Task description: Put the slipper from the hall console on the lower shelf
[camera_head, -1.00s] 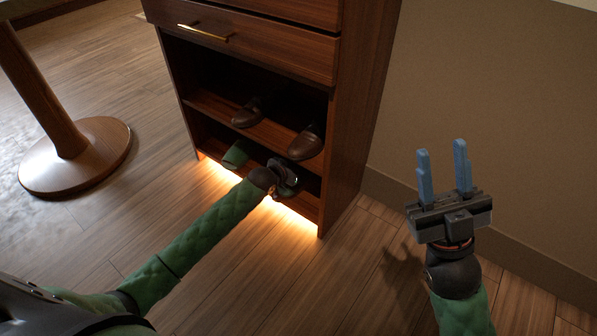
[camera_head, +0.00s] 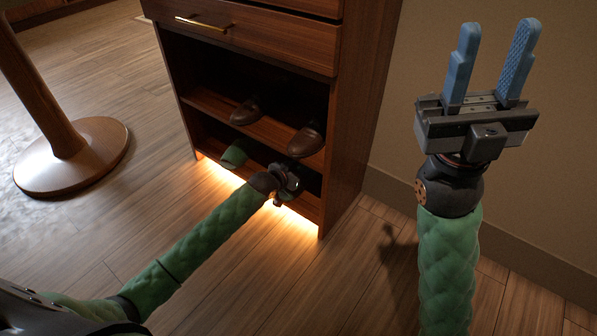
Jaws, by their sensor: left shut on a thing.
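The cabinet's lower shelf (camera_head: 217,137) is the dark bay near the floor. A green slipper (camera_head: 234,154) sits at its left side. My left gripper (camera_head: 291,178) is at the right part of this bay, to the right of that slipper. My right gripper (camera_head: 495,62) is open and empty, raised in front of the wall at the right.
Brown shoes (camera_head: 306,141) and (camera_head: 245,112) stand on the shelf above. A drawer with a brass handle (camera_head: 202,23) is over them. A round wooden table base (camera_head: 75,155) stands at the left. The floor before the cabinet is clear apart from my arm.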

